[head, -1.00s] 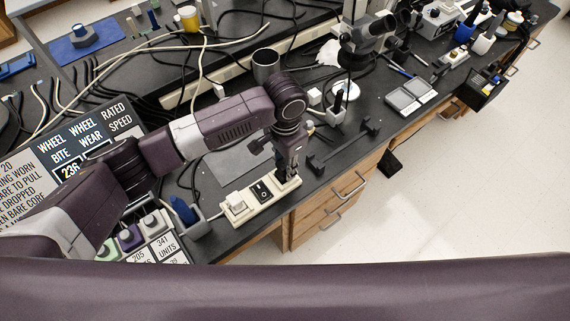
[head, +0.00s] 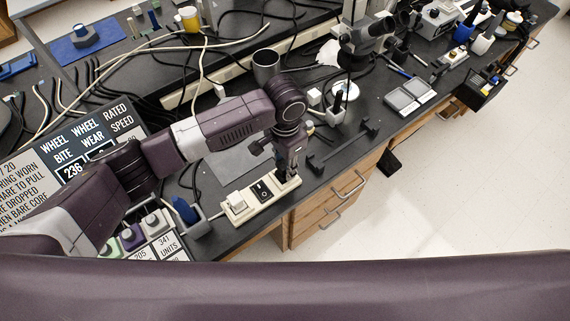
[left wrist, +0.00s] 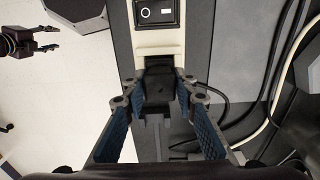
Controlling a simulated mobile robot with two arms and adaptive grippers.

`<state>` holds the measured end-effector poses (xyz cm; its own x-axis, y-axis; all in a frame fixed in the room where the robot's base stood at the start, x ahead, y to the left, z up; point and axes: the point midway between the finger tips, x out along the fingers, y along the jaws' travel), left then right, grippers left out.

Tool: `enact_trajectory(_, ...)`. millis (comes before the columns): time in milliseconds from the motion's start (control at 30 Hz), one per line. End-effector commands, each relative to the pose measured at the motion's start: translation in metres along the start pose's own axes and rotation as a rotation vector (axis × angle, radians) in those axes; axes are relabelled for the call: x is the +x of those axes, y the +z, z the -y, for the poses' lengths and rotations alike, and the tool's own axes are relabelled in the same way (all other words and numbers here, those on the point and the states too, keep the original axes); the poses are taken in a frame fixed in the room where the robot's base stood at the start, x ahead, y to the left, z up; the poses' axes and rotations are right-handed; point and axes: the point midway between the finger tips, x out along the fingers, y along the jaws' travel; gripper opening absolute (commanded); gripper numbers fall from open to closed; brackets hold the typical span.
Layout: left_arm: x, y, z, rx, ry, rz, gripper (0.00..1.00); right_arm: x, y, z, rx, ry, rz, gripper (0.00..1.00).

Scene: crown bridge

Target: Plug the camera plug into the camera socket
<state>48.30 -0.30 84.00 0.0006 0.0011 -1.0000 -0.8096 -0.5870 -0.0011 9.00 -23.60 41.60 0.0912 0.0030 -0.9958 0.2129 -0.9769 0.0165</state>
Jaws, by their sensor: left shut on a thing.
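A cream power strip (head: 262,202) with a black rocker switch lies along the bench's front edge. It also shows in the left wrist view (left wrist: 160,40). My left gripper (head: 287,178) points down at the strip's right end. In the left wrist view its two blue-padded fingers (left wrist: 158,92) are shut on a black plug (left wrist: 158,84). The plug is over the strip's end, and the socket under it is hidden. I cannot tell whether the plug is seated. My right gripper (left wrist: 48,38) shows at the left of the left wrist view, open and empty, away from the strip.
A white plug (head: 237,204) sits on the strip's left end. A blue-handled item (head: 184,211) stands left of it. A black bracket (head: 343,148) lies to the right on the bench. Drawers (head: 330,200) are below the edge.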

Motion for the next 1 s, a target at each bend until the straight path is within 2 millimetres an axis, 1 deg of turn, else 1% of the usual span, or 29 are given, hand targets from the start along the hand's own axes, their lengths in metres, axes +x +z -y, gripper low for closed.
enact_trajectory(833,0.013,0.000,0.000,0.000,0.001,0.000,0.00,0.002,0.000,0.000,0.000,0.000,0.000,0.42)
enact_trajectory(867,0.013,0.000,0.000,0.000,0.000,0.000,0.29,0.002,0.000,0.000,0.000,0.000,0.000,0.42)
enact_trajectory(1000,0.013,0.000,0.000,0.000,0.000,0.000,0.45,0.002,0.000,0.000,0.000,0.000,0.000,0.42)
